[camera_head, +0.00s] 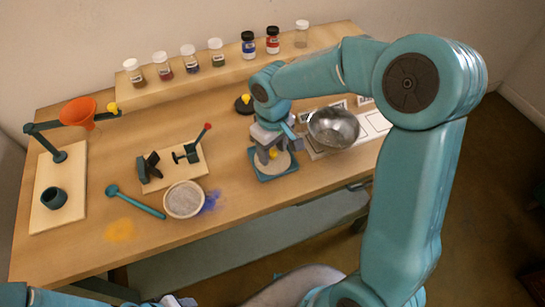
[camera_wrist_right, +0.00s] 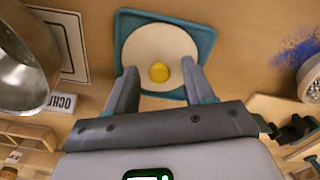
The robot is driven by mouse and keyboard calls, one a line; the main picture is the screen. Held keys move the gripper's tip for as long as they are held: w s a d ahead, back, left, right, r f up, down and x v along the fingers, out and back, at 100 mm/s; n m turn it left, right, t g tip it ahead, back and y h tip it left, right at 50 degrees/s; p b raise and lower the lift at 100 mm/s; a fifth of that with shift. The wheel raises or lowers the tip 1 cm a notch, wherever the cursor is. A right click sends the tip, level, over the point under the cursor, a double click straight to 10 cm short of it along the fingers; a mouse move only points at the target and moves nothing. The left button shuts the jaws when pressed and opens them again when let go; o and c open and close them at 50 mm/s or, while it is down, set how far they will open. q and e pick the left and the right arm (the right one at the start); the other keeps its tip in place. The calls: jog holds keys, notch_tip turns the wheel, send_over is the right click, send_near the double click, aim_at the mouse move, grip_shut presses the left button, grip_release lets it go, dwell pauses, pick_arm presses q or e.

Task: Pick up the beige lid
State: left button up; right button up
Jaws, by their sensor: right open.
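The beige lid (camera_head: 281,166) is a round disc with a yellow knob, lying on a teal square tray (camera_head: 291,172) near the table's front edge. In the right wrist view the lid (camera_wrist_right: 150,38) lies flat on the tray (camera_wrist_right: 205,40), straight ahead of the fingers. My right gripper (camera_head: 266,153) is over the lid and hides part of it. In the wrist view its fingers (camera_wrist_right: 158,74) are apart, one on each side of the yellow knob (camera_wrist_right: 159,72). I cannot tell whether they touch it. My left arm shows only at the bottom left; its gripper is unclear.
A shiny metal bowl (camera_head: 333,127) stands close to the right of the gripper. A black lid with a yellow knob (camera_head: 244,104) lies behind it. A grey-filled bowl (camera_head: 184,199) and a teal spoon (camera_head: 135,201) are left. Several jars stand on the back shelf (camera_head: 185,86).

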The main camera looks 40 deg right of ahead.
grip_shut()
jog(key=shift+r, duration=0.1)
